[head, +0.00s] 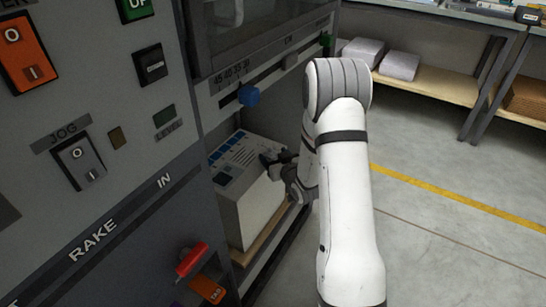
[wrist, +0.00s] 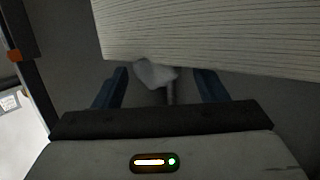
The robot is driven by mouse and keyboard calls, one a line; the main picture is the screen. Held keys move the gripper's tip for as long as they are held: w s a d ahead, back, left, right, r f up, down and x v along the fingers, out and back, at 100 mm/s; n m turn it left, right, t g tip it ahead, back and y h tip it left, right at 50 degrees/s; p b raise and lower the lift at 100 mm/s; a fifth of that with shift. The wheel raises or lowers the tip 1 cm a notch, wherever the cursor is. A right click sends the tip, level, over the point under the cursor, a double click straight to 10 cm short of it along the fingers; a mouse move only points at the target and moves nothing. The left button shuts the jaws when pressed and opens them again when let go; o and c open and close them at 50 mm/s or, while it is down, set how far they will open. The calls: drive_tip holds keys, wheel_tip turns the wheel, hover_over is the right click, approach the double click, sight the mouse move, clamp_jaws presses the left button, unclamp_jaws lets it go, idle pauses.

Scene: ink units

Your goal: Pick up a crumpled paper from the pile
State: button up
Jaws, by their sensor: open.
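A pile of printed paper (head: 255,213) sits on a low shelf inside the machine in the head view; its sheet edges fill the top of the wrist view (wrist: 220,35). A small whitish crumpled piece of paper (wrist: 152,73) shows at the pile's edge in the wrist view, between the two blue fingers. My gripper (wrist: 163,73) is open, its fingers apart on either side of it. Whether they touch the crumpled paper I cannot tell. In the head view my gripper (head: 272,160) is at the pile's right side, and the crumpled paper does not show there.
The machine's front panel (head: 110,150) with switches stands at the left, with a red handle (head: 192,259) and a blue knob (head: 249,95) near the opening. A workbench (head: 440,82) with paper stacks on its lower shelf is at the back right. The floor at right is clear.

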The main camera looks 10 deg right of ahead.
drive_tip(key=p+v, duration=0.1)
drive_tip(key=v, duration=0.7)
drive_tip(key=shift+w, duration=0.1)
